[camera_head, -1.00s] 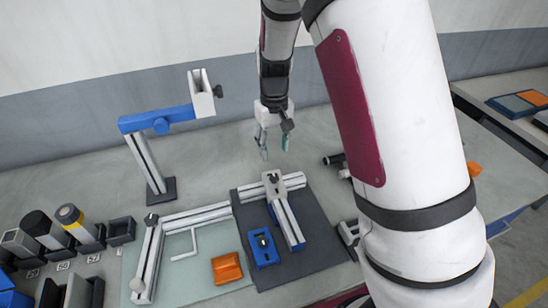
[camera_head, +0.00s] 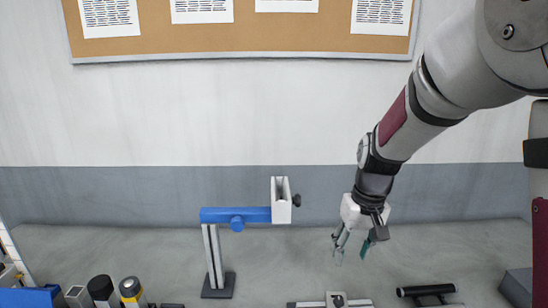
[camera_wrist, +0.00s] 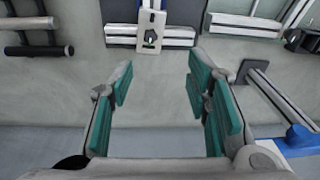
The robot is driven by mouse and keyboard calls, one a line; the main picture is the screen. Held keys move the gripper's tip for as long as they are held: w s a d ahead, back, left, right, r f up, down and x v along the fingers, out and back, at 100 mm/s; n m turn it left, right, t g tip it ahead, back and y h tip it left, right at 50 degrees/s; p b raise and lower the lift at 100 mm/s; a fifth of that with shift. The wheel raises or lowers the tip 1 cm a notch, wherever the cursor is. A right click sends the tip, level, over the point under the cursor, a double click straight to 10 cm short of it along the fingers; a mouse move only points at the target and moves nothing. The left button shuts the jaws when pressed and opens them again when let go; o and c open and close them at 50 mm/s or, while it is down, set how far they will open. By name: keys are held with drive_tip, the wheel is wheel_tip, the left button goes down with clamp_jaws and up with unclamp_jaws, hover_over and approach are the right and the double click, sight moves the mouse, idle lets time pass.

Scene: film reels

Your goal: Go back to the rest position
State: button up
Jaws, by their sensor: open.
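My gripper (camera_head: 352,250) hangs in the air over the grey workbench (camera_head: 120,250), its fingers pointing down. It is open and empty, with its green-padded fingers apart; the clear gap between them also shows in the wrist view (camera_wrist: 160,85). In the head view it is to the right of the blue stand (camera_head: 235,216) and above a metal fixture (camera_head: 335,301), which is cut off by the bottom edge. My arm reaches in from the upper right. No object touches the fingers.
The stand carries a white holder (camera_head: 285,200) at its right end. A black bar (camera_head: 425,290) lies at the lower right, near a grey block (camera_head: 517,286). Several cylinders, one with a yellow band (camera_head: 131,292), stand at the lower left. A wall with a corkboard (camera_head: 240,40) rises behind.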

drive_tip(key=s+r+t, duration=0.2)
drive_tip(key=s+r, duration=0.5)
drive_tip(key=s, duration=0.4)
drive_tip(key=s+r+t, duration=0.2)
drive_tip(key=s+r, duration=0.5)
drive_tip(key=s, duration=0.4)
drive_tip(key=shift+d+m+t+h, duration=0.3)
drive_tip(key=shift+d+h, duration=0.05)
drive_tip(key=shift+h, duration=0.05)
drive_tip(key=shift+w, duration=0.1)
